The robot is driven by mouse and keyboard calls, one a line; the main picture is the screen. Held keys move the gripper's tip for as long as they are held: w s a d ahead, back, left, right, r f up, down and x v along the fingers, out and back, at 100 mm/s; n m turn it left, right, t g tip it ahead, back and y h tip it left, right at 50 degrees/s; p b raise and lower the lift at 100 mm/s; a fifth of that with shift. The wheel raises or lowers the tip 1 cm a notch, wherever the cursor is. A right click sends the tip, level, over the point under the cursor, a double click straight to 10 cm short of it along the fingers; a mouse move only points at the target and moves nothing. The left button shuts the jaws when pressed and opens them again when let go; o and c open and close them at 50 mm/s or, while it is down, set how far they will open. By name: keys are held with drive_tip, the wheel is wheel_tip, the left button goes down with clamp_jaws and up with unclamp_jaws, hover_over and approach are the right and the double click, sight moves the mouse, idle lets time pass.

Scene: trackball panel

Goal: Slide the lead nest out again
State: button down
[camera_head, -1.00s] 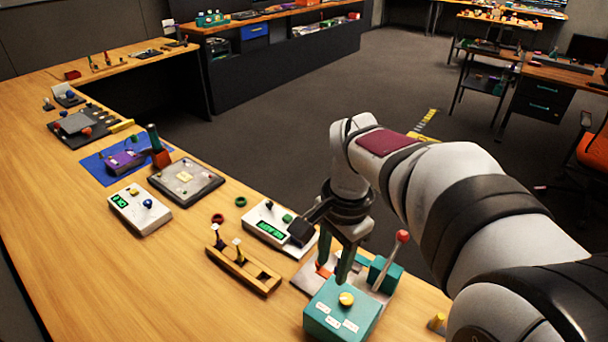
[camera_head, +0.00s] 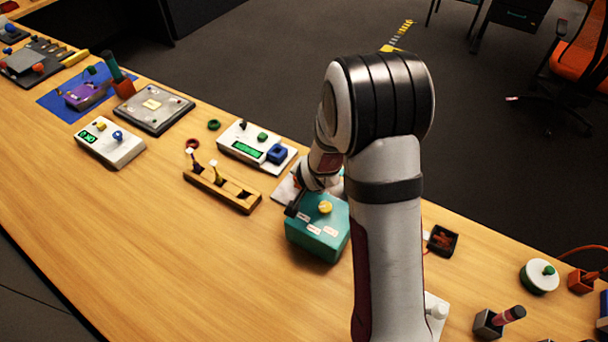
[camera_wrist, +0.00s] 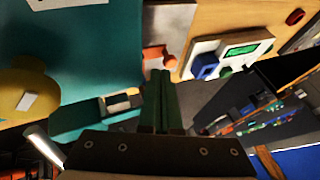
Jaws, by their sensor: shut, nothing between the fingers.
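My gripper (camera_wrist: 162,78) shows in the wrist view with its two green fingers together and nothing between them. In the head view my arm hides most of it; it is beside the teal box (camera_head: 318,240) with the yellow knob (camera_head: 325,207). The teal box also fills the left of the wrist view (camera_wrist: 85,45). I cannot tell for sure which thing is the lead nest. A small dark tray (camera_head: 441,240) with something orange-red inside stands right of my arm and apart from my gripper; it may be the nest.
The white panel with a green display (camera_head: 250,147) and the wooden rack (camera_head: 222,190) are left of the gripper. An orange-red part (camera_wrist: 158,58) is near the fingertips. A white disc (camera_head: 538,277) is at the right. The bench's front left (camera_head: 170,270) is clear.

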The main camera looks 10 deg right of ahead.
drive_tip(key=shift+x, duration=0.8)
drive_tip(key=w+a, duration=0.4)
drive_tip(key=shift+w+a, duration=0.3)
drive_tip(key=shift+a, duration=0.05)
